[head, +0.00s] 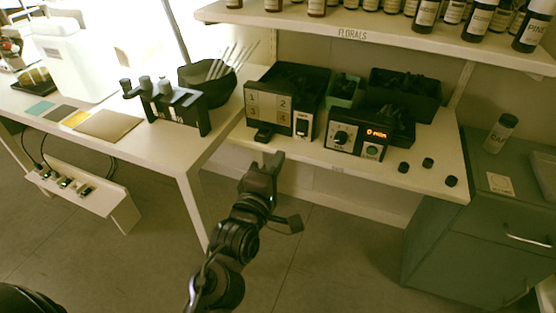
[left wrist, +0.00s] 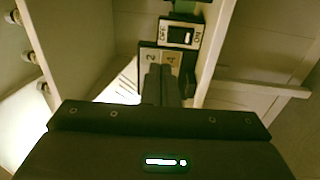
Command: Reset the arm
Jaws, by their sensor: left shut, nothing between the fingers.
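My left gripper (head: 268,163) is in the middle of the head view, raised in front of the shelf unit's lower board. Its fingers are together with nothing between them. In the left wrist view the shut fingers (left wrist: 161,84) point toward the numbered panel, covering part of it. The right gripper is not in view; only a dark part of my body shows at the bottom left of the head view.
On the lower board (head: 330,160) stand a numbered box (head: 268,106), a device with an orange display (head: 357,134) and several black caps. A white table (head: 180,150) is left, a green cabinet (head: 470,230) right. Bottles line the upper shelf (head: 370,37).

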